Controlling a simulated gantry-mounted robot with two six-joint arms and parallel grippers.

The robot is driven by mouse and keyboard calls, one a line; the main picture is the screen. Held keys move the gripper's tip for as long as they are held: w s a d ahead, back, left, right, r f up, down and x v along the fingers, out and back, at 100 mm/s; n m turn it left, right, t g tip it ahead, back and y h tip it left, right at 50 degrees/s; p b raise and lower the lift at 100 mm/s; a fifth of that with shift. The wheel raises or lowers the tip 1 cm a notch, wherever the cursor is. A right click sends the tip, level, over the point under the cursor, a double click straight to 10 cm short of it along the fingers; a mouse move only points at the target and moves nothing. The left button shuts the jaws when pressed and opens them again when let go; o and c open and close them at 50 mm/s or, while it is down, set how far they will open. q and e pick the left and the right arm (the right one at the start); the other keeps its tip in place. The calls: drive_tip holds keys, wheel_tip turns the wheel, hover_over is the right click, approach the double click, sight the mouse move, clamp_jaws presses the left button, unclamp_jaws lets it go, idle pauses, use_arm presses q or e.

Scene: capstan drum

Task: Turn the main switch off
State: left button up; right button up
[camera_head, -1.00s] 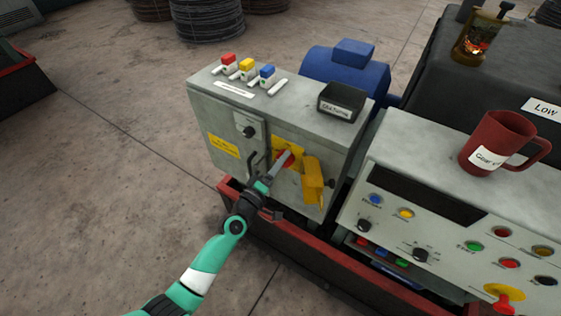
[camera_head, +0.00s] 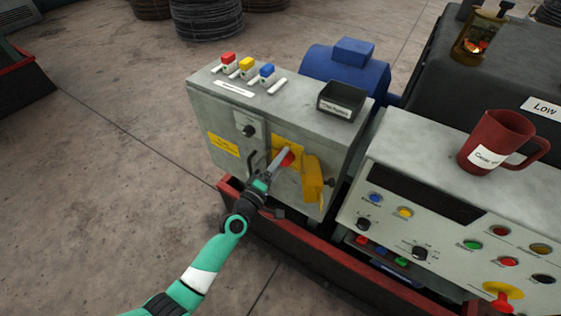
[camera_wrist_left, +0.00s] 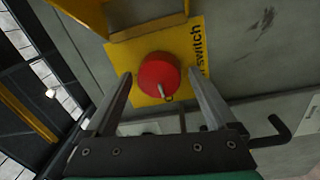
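The main switch is a red round knob (camera_head: 287,160) on a yellow plate (camera_head: 291,147) on the front of the grey cabinet. In the left wrist view the red knob (camera_wrist_left: 160,76) sits on the yellow plate (camera_wrist_left: 200,30), with part of the word "switch" readable. My left gripper (camera_head: 281,158) is at the knob and partly hides it. In the left wrist view my left gripper (camera_wrist_left: 159,74) is open, with one finger on each side of the knob. Narrow gaps seem to show; contact is not clear. My right gripper is not in view.
A yellow flap (camera_head: 312,181) hangs right of the knob. A black bent handle (camera_wrist_left: 272,132) sticks out near the right finger. The grey cabinet (camera_head: 232,128) carries a black labelled tray (camera_head: 341,101). A control panel (camera_head: 440,190) with a red mug (camera_head: 495,140) stands at right.

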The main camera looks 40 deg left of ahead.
use_arm(q)
drive_tip(key=r+v, duration=0.1)
drive_tip(key=v, duration=1)
drive_tip(key=shift+s+f, duration=0.3)
drive_tip(key=shift+f, duration=0.2)
drive_tip(key=shift+d, duration=0.1)
